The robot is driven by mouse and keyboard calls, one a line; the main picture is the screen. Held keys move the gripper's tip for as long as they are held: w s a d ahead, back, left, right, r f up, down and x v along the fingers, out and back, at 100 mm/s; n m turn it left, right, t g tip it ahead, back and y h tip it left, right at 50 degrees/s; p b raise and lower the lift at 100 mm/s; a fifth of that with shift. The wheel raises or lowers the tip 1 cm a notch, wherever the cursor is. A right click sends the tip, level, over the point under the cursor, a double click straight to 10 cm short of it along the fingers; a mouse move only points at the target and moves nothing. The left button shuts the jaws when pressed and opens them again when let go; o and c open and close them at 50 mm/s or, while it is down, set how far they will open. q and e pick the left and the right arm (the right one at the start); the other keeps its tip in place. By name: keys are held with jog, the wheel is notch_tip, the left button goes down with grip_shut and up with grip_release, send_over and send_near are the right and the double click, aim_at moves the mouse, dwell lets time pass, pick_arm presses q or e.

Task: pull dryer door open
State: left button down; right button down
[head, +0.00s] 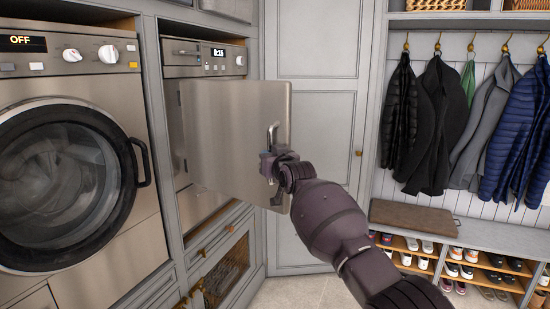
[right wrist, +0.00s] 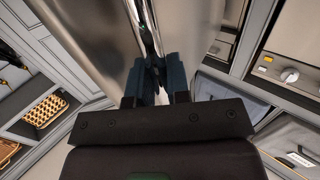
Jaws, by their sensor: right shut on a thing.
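The dryer (head: 205,60) is the steel machine in the middle, its display reading 0:15. Its flat square door (head: 225,130) stands swung partway out, with part of the dark opening showing at its left. The upright bar handle (head: 273,132) is near the door's right edge. My right gripper (head: 270,165) is shut on the handle. In the right wrist view both fingers (right wrist: 157,85) close around the handle bar (right wrist: 150,35), in front of the shiny door (right wrist: 95,35). My left gripper is not in view.
A washer (head: 70,170) with a round glass door and an OFF display stands at the left. A tall grey cabinet (head: 315,110) is behind the dryer door. Coats (head: 440,115) hang at the right above a shoe bench (head: 490,235). Some floor (head: 290,292) is clear below.

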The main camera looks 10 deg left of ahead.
jog(key=shift+s+a+r, duration=0.1)
jog(key=shift+s, duration=0.05)
dwell(0.4)
jog(key=c, duration=1.1)
grip_release()
jog(key=v, duration=1.1)
